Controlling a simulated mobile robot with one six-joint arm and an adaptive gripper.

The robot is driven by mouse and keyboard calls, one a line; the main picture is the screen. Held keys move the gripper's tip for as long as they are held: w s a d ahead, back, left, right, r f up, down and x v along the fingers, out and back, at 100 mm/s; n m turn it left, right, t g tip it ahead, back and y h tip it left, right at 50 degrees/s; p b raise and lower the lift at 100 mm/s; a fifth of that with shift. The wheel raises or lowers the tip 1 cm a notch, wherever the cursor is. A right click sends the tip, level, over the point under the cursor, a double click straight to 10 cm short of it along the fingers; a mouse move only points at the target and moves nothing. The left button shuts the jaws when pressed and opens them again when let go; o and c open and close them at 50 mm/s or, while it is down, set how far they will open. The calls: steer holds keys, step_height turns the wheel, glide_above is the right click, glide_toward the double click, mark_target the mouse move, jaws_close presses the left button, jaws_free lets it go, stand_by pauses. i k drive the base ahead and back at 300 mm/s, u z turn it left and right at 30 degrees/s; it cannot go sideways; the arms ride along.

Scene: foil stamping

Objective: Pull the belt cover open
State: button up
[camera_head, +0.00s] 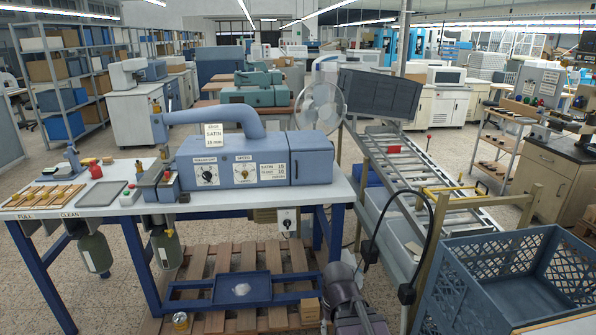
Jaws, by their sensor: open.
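A blue-grey stamping machine (215,163) with a curved arm on top stands on the white-topped bench. Its right end is a plain box-shaped panel (313,158), set off by a vertical seam with a small dark handle-like mark near it. This looks like the belt cover, and it sits flush against the body, shut. The machine's front has two dials and labels, one reading "SATIN". A dark grey part of my arm (345,290) shows at the bottom middle, below and right of the bench. My gripper is not visible.
The bench (345,195) has blue legs and a pallet with a blue tray (240,290) beneath. Right of it stand a pedestal fan (320,105), a roller conveyor (400,165) and a blue crate (470,250). A black cable loops up near the conveyor. Tiled floor shows at left.

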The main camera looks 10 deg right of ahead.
mark_target(307, 166)
steer(key=u, duration=0.05)
steer(key=i, duration=1)
steer(key=z, duration=0.05)
